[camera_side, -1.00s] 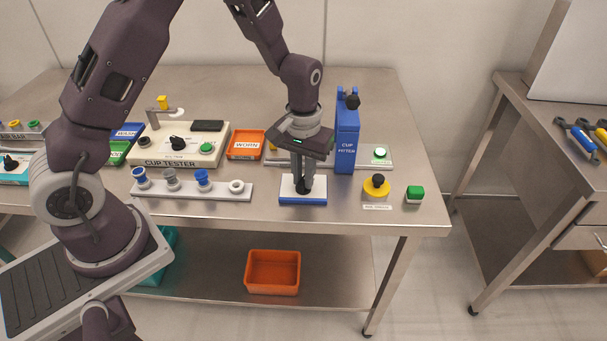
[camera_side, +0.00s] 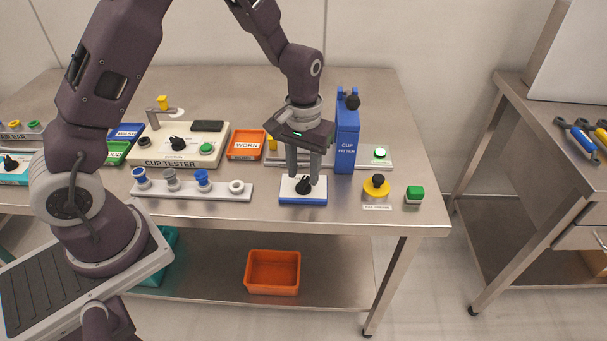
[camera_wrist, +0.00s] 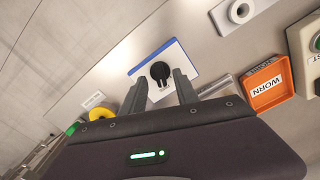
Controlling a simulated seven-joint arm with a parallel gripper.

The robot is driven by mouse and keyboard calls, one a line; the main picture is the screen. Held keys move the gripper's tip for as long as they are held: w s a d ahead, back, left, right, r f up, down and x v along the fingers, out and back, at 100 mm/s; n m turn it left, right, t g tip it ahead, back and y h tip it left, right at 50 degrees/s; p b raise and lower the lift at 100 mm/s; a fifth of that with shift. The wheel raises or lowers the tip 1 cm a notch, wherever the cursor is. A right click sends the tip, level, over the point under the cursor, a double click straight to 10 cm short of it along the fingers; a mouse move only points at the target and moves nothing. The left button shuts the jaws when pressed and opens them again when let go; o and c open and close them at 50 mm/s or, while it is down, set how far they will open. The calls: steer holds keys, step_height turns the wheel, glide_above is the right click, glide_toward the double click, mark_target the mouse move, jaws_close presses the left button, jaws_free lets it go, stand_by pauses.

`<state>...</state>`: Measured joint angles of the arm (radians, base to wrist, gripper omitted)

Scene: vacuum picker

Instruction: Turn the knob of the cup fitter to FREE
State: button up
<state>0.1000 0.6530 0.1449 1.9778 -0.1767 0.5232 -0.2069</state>
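The black knob (camera_side: 303,186) sits on a small white box with a blue edge (camera_side: 303,202), in front of the blue tower labelled CUP FITTER (camera_side: 347,147). In the wrist view, the knob (camera_wrist: 160,72) shows clear on its white plate (camera_wrist: 178,57). Its position markings are not legible, so I cannot tell its setting. My gripper (camera_side: 303,179) is open just above the knob, with nothing between its fingers. In the wrist view, its two fingertips (camera_wrist: 158,88) stand apart, below the knob in the picture.
To the right stand a yellow button with a black top (camera_side: 376,187) and a green button (camera_side: 414,194). To the left lie a rail with several cups (camera_side: 225,190), the orange WORN tray (camera_side: 246,144) and the cup tester (camera_side: 180,145). The table's front edge is close.

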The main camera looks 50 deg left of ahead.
mark_target(304, 181)
step_height(304, 181, up, 5)
steer(key=shift+r, duration=0.2)
steer(key=s+r+m+t, duration=0.2)
steer(key=s+r+t, duration=0.1)
steer(key=s+r, duration=0.9)
steer(key=s+r+m+t, duration=0.2)
steer(key=s+r, duration=0.2)
steer(key=s, duration=0.7)
steer(key=shift+r+t, duration=0.3)
steer(key=shift+r, duration=0.1)
